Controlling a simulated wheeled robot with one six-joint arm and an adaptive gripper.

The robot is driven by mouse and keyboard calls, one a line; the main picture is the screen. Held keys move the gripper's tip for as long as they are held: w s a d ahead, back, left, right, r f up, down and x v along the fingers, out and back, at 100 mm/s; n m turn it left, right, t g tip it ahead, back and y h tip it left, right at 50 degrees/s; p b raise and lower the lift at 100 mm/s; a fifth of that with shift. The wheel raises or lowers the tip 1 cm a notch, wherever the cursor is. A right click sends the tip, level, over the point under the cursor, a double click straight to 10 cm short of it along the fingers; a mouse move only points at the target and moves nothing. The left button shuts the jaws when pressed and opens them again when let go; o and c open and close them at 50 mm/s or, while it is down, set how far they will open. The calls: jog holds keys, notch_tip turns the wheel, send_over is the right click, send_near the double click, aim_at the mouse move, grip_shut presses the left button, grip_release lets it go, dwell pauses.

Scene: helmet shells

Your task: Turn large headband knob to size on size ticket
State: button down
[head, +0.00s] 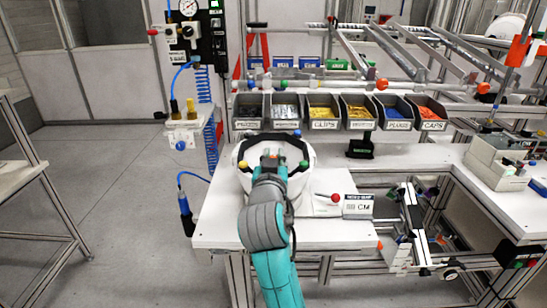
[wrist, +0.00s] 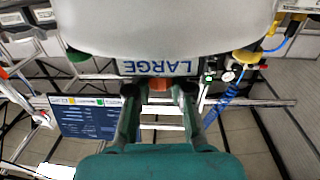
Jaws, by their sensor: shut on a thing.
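A white helmet shell (head: 243,158) sits on the near left of the bench, with coloured knobs around its rim. In the wrist view the pale shell (wrist: 170,30) fills the top, with a LARGE label (wrist: 160,66) appearing upside down. My gripper (head: 270,160) reaches over the shell in the head view. In the wrist view my gripper (wrist: 160,94) is shut on an orange-red knob (wrist: 160,84) just below that label.
A row of labelled part bins (head: 323,112) stands behind the shell. A red ball knob (head: 336,198) is by the ticket. A dark stand (head: 361,146) is at the back of the bench. The bench top (head: 325,232) is clear in front.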

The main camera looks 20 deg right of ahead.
jog(key=shift+n+t+y, duration=0.7)
jog(key=shift+n+y, duration=1)
jog(key=shift+y, duration=1.2)
jog(key=c, duration=1)
grip_release()
jog(key=s, duration=1.2)
jog(key=shift+a, duration=0.35)
